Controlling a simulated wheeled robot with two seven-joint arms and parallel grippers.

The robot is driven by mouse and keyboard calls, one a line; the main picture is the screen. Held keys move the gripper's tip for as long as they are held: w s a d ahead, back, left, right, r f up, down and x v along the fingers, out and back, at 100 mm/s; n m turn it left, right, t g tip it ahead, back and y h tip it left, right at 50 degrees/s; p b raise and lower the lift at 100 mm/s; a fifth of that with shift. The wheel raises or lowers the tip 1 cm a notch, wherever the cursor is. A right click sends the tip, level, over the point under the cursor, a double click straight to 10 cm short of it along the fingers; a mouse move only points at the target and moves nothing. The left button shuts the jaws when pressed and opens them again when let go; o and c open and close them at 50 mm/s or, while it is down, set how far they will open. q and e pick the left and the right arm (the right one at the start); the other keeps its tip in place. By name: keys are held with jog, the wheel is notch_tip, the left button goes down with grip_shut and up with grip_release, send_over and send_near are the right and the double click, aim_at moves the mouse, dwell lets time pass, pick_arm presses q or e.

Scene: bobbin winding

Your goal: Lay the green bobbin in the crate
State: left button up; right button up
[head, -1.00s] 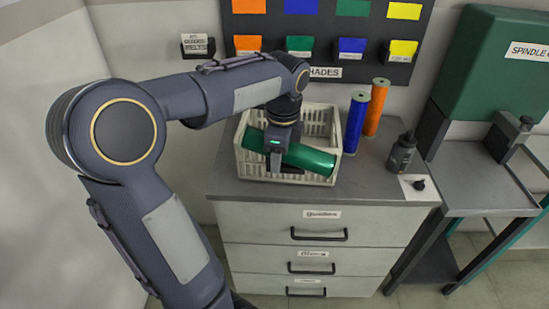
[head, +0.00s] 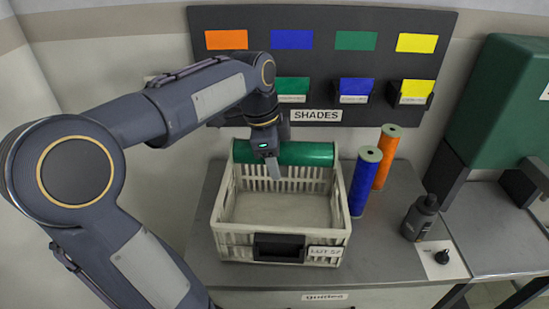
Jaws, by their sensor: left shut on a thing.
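The green bobbin (head: 306,153) lies level across the back of the cream slatted crate (head: 233,243), about as high as its back rim. I cannot tell whether it touches the crate. My left gripper (head: 272,165) points down, shut on the bobbin left of its middle; the fingers partly cover it. The crate stands on the grey cabinet top, with a dark handle and a label on its front. Its visible floor is bare. My right gripper is not in view.
A blue bobbin (head: 363,181) and an orange bobbin (head: 385,157) stand upright right of the crate. A dark bottle (head: 420,217) stands further right, beside a white card (head: 442,260). A shade board (head: 318,115) hangs behind, and a green machine (head: 490,105) is at the right.

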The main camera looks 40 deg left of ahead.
pick_arm(q)
jog(key=shift+f+b, duration=0.3)
jog(key=shift+f, duration=0.2)
jog(key=b+x, duration=0.4)
jog(key=s+a+b+x, duration=0.1)
jog(key=b+x, duration=0.3)
jog(key=x, duration=0.1)
jog(key=s+b+x, duration=0.1)
jog(key=b+x, duration=0.4)
jog(key=shift+s+a+f, duration=0.25)
jog(key=shift+a+f, duration=0.1)
jog(key=shift+f, duration=0.15)
jog(key=shift+r+p, duration=0.75)
jog(key=shift+f, duration=0.1)
jog(key=o, duration=1.2)
